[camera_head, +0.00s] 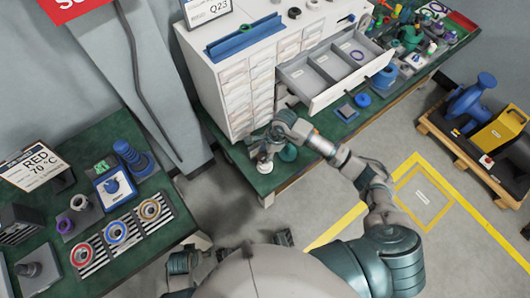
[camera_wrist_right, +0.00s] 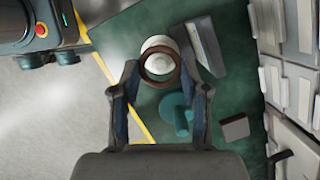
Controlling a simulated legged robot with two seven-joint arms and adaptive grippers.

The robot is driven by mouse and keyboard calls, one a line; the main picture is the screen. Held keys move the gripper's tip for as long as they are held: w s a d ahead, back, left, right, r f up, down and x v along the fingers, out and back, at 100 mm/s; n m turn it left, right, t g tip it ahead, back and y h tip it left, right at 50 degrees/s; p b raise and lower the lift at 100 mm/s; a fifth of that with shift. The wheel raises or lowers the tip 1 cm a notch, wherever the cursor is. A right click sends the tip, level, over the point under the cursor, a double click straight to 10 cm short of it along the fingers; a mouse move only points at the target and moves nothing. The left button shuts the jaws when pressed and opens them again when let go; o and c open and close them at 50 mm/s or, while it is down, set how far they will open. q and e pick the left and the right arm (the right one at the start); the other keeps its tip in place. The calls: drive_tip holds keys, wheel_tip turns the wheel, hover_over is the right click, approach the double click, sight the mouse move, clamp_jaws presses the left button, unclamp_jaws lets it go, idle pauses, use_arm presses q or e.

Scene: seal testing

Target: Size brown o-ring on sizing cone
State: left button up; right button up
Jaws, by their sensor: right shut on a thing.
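My right gripper (camera_wrist_right: 160,95) is shut on the brown o-ring (camera_wrist_right: 178,67), which sits between its two fingertips. In the right wrist view the ring overlaps a white round stepped piece (camera_wrist_right: 160,43), seen from above, likely the sizing cone. I cannot tell whether the ring touches it or hangs above it. In the head view my right gripper (camera_head: 268,143) is over the front corner of the green bench, above the white piece (camera_head: 264,166); the ring is too small to make out there. My left gripper does not show clearly in either view.
A teal piece (camera_wrist_right: 173,112) stands close to the white one, with a grey block (camera_wrist_right: 206,47) and a small grey box (camera_wrist_right: 235,128) nearby. The white drawer cabinet (camera_head: 238,97) borders the bench, with an open drawer (camera_head: 312,105). A second bench (camera_head: 85,150) holds rings.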

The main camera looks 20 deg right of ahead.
drive_tip(key=shift+d+f, duration=0.1)
drive_tip(key=shift+d, duration=0.3)
drive_tip(key=shift+f, duration=0.1)
drive_tip(key=shift+a+f+b, duration=0.25)
drive_tip(key=shift+f+b, duration=0.25)
drive_tip(key=shift+d+f+b, duration=0.15)
drive_tip(key=shift+f+b, duration=0.3)
drive_tip(key=shift+f, duration=0.2)
drive_tip(key=shift+f+b, duration=0.9)
drive_tip(key=shift+f, duration=0.45)
drive_tip(key=o, duration=0.8)
drive_tip(key=shift+r, duration=0.1)
